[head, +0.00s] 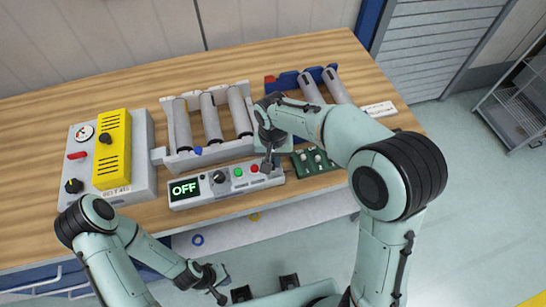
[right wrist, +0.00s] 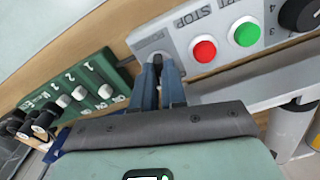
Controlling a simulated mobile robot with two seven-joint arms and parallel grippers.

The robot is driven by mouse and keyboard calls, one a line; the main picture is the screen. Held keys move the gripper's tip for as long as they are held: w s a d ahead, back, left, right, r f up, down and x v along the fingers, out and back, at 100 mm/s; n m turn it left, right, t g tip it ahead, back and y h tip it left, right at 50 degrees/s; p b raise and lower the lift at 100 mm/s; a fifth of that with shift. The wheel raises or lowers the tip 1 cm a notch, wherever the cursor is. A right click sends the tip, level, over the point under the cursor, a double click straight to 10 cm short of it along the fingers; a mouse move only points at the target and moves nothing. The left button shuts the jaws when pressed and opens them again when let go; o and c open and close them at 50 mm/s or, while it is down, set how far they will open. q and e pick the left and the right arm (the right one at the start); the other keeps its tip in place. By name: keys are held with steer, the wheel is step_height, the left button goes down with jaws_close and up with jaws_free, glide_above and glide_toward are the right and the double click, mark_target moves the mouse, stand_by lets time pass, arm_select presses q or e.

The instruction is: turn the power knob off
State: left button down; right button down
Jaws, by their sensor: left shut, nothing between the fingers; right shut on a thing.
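The grey control box (head: 205,191) lies near the table's front edge, and its display (head: 185,189) reads OFF. The power knob (right wrist: 168,76) is a small dark knob at the end of the box beside the red button. My right gripper (head: 267,165) is shut on it; in the right wrist view its blue-grey fingers (right wrist: 160,85) stand on both sides of the knob and hide much of it. The knob's angle is hard to tell. My left gripper (head: 218,289) is shut and empty, low in front of the table, away from the box.
The box also has a red button (right wrist: 203,49), a green button (right wrist: 245,32) and a black dial (head: 219,177). A green switch board (head: 316,161) stands close to the right. Grey cylinders in a rack (head: 181,163) stand behind. A yellow-fronted unit (head: 112,150) is at left.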

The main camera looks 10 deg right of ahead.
mark_target(273, 162)
steer(key=n, duration=0.6)
steer(key=shift+n+p, duration=0.3)
arm_select(q)
steer(key=shift+w+r+p, duration=0.35)
steer(key=shift+w+r, duration=0.4)
steer(key=shift+r, duration=0.2)
arm_select(e)
steer(key=n, duration=0.5)
steer(key=shift+n, duration=0.4)
steer(key=c, duration=1.2)
jaws_free()
steer(key=shift+r, duration=0.1)
